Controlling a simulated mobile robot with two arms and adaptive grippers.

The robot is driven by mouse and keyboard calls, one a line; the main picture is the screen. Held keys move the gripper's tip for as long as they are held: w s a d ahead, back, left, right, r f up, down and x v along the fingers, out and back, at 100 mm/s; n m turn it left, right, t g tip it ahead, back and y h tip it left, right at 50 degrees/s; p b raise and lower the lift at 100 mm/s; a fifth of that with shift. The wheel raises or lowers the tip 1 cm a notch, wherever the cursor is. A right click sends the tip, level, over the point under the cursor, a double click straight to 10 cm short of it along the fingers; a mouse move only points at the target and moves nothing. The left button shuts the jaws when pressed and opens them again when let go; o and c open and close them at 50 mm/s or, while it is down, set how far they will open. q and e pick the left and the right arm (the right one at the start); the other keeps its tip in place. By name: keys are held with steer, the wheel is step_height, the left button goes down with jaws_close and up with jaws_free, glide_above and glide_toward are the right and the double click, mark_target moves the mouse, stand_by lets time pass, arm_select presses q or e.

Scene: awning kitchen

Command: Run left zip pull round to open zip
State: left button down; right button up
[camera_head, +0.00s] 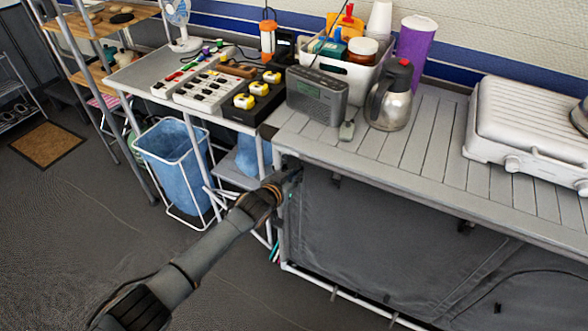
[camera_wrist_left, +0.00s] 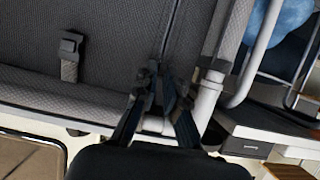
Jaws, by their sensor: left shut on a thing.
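My left gripper (camera_head: 290,172) is at the top left corner of the grey fabric front (camera_head: 370,230), just under the counter edge. In the left wrist view my left gripper (camera_wrist_left: 163,85) is shut on a small dark piece at the zip, which I take to be the left zip pull (camera_wrist_left: 169,96); the fingers hide most of it. The dark zip line (camera_wrist_left: 172,45) runs away from the fingertips along the edge of the fabric, beside a pale frame tube. The fabric looks flat and closed. My right gripper is not in view.
The slatted counter (camera_head: 425,125) overhangs the fabric front and holds a radio (camera_head: 317,96), a steel flask (camera_head: 389,97) and a white stove (camera_head: 530,125). A blue-lined bin (camera_head: 172,160) stands left of my arm. A dark buckle tab (camera_wrist_left: 70,46) hangs on the fabric.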

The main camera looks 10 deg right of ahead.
arm_select(q)
steer(key=shift+w+d+r, duration=0.1)
steer(key=shift+w+r, duration=0.05)
steer(key=shift+r, duration=0.3)
steer(key=c, duration=1.8)
jaws_free()
steer(key=o, duration=0.4)
steer(key=shift+c, duration=0.2)
steer(key=shift+f, duration=0.1)
steer(key=shift+f, duration=0.1)
steer(key=shift+v, duration=6.15)
steer(key=shift+f, duration=0.1)
